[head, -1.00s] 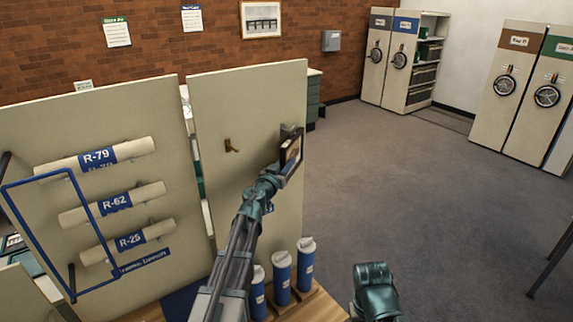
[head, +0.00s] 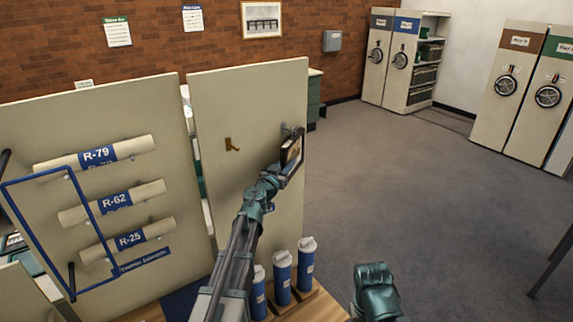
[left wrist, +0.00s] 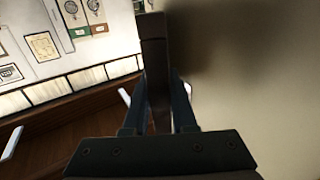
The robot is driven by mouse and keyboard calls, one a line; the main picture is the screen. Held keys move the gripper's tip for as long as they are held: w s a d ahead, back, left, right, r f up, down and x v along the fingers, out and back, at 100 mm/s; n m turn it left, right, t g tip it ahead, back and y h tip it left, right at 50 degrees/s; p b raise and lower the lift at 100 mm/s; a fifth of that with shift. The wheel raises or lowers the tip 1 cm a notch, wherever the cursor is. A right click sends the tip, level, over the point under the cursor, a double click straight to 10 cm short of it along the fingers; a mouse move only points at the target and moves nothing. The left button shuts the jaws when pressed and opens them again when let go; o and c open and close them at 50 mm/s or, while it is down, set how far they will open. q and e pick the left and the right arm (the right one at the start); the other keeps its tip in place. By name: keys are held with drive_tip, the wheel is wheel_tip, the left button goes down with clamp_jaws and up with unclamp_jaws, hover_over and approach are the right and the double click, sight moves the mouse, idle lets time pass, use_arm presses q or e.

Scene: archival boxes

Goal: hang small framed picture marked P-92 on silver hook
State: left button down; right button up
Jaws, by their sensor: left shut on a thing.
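The small framed picture (head: 292,152) is held near the right edge of the right-hand cream panel, seen at a steep angle in the head view. Its mark cannot be read. My left gripper (head: 281,170) is shut on it. In the left wrist view the frame (left wrist: 155,65) shows edge-on as a dark bar between the fingers, close to the blurred panel surface. A small grey fitting, which looks like the silver hook (head: 286,130), shows at the frame's upper left. I cannot tell whether they touch. Part of my right arm shows low in the head view; its jaws do not.
A brown hook (head: 232,145) sits left of the picture on the cream panel (head: 240,105). Rolls labelled R-79, R-62 and R-25 (head: 130,239) hang on the left panel beside a blue frame (head: 92,235). Blue tubes (head: 282,272) stand below. The floor to the right is clear.

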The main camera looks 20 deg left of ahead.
use_arm(q)
drive_tip(key=shift+f+b, duration=0.35)
idle(0.6)
drive_tip(key=c, duration=0.6)
unclamp_jaws()
drive_tip(key=shift+c, duration=0.2)
drive_tip(key=s+a, duration=0.1)
drive_tip(key=s, duration=1.2)
drive_tip(key=shift+s+a, duration=0.2)
drive_tip(key=shift+s, duration=0.2)
drive_tip(key=shift+w, duration=0.1)
